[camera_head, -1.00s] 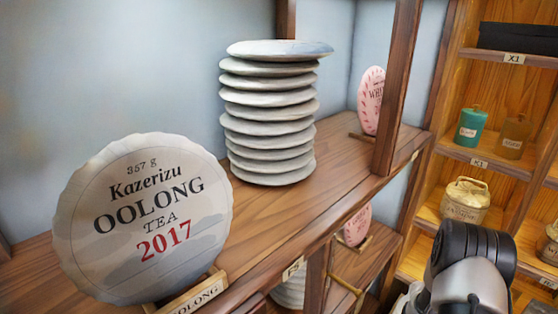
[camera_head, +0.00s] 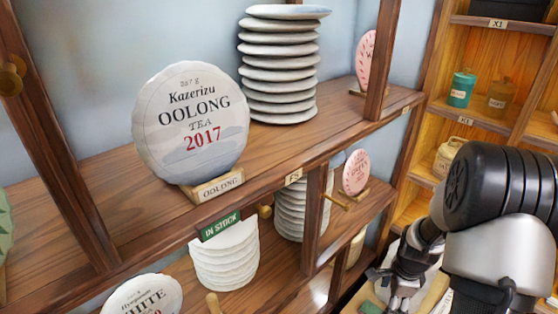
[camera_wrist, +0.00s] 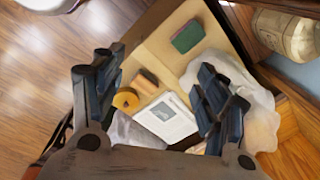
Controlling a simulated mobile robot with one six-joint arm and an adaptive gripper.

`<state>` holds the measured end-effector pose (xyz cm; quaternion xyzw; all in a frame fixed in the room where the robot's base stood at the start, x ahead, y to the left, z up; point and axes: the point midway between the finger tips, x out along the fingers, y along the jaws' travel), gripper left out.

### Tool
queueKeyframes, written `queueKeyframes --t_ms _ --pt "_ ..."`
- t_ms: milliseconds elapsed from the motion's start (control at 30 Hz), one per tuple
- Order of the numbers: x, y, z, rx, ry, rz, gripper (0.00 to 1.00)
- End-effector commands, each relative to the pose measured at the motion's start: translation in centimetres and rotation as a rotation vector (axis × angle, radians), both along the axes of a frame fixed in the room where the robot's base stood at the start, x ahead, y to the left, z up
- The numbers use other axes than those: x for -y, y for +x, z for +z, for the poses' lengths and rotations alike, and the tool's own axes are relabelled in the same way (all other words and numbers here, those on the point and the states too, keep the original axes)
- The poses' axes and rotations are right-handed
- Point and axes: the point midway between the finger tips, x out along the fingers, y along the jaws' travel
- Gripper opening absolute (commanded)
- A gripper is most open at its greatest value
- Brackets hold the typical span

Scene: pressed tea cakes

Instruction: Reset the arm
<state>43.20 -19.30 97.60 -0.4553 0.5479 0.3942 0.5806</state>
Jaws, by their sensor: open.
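My gripper (camera_head: 398,272) hangs at the lower right of the head view, in front of the shelves and partly covered by my own arm. In the wrist view my gripper (camera_wrist: 155,95) is open, with its two dark fingers spread apart and nothing held between them.
The oolong tea cake (camera_head: 192,122) stands upright on the upper shelf, left of a stack of wrapped cakes (camera_head: 280,70). More wrapped cakes (camera_head: 225,258) sit below by a green "IN STOCK" sign (camera_head: 220,226). Wooden cubbies with tins (camera_head: 461,90) are at right. Floor (camera_wrist: 50,90) shows left in the wrist view.

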Motion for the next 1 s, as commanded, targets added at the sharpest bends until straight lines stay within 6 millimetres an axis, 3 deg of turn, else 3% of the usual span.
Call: queueKeyframes --t_ms 33,200,367,500,700,900,1000 --pt "-1.1 0.4 2.7 0.021 -0.017 0.09 0.67" --pt "-5.4 -0.6 10.4 0.059 -0.074 0.428 0.67" --pt "-9.5 -3.3 16.4 0.094 -0.137 0.746 0.67" --pt "-12.8 -6.8 20.4 0.122 -0.2 1.023 0.67" --pt "-16.6 -12.8 23.8 0.158 -0.304 1.406 0.67" --pt "-18.6 -17.6 24.7 0.179 -0.393 1.69 0.67" --pt "-19.0 -18.8 24.7 0.182 -0.417 1.765 0.67"
